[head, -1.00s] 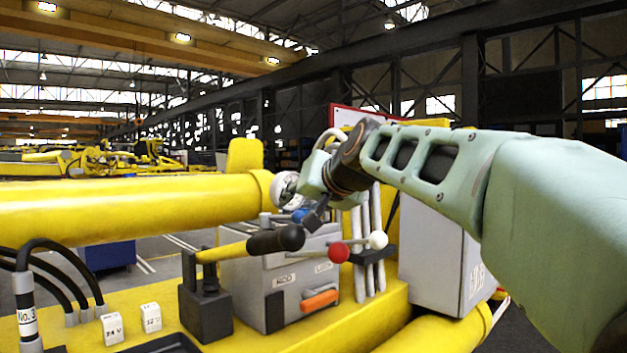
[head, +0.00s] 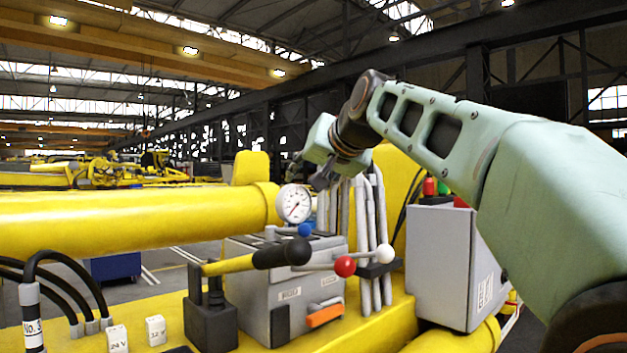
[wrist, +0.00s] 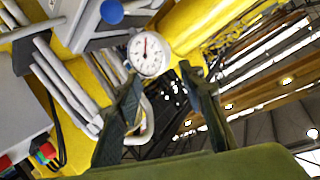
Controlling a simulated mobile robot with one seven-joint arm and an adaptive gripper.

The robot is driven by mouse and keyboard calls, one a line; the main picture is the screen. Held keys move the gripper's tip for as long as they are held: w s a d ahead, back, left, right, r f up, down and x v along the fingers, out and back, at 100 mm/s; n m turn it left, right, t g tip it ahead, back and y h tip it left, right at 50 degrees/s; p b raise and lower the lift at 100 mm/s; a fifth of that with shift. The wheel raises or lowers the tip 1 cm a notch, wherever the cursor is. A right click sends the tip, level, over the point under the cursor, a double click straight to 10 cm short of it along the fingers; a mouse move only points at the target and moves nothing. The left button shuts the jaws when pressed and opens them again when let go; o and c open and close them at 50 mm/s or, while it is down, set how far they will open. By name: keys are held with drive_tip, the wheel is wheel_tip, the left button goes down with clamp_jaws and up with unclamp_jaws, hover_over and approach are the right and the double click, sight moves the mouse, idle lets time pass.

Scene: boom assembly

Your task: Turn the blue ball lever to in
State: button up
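The blue ball (head: 304,230) of the lever shows at the top back of a grey box (head: 262,266), just below a round white gauge. In the wrist view the blue ball (wrist: 112,11) is at the top edge, left of the gauge (wrist: 150,54); most of its lever is hidden or out of frame. My gripper (head: 322,180) is above and a little right of the ball, apart from it. In the wrist view its two fingers (wrist: 160,72) are spread with nothing held between them; the ball lies outside them.
A black-handled yellow lever (head: 250,260) and a lever with a red ball (head: 345,266) stand in front. A white ball (head: 385,253) is to their right. Grey rods (head: 375,235) rise behind. A thick yellow tube (head: 130,218) runs left. A grey cabinet (head: 440,260) stands right.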

drive_tip(key=shift+d+f, duration=0.15)
drive_tip(key=shift+f, duration=0.25)
drive_tip(key=shift+c, duration=1.3)
drive_tip(key=f+b, duration=0.1)
drive_tip(key=f, duration=0.1)
drive_tip(key=d+f+m+g+b, duration=0.1)
drive_tip(key=f, duration=0.2)
drive_tip(key=d+f+m+y+b, duration=0.1)
drive_tip(key=f, duration=0.1)
drive_tip(key=shift+s+d+f+g, duration=0.15)
drive_tip(key=shift+s+d+g, duration=0.15)
drive_tip(key=shift+g, duration=0.1)
clamp_jaws()
drive_tip(key=s+d+f+m+y+b, duration=0.3)
drive_tip(key=d+m+y+b, duration=0.3)
drive_tip(key=d+y, duration=0.1)
drive_tip(key=p+x, duration=0.3)
drive_tip(key=x, duration=0.7)
drive_tip(key=shift+r+t, duration=0.3)
drive_tip(key=shift+r, duration=0.05)
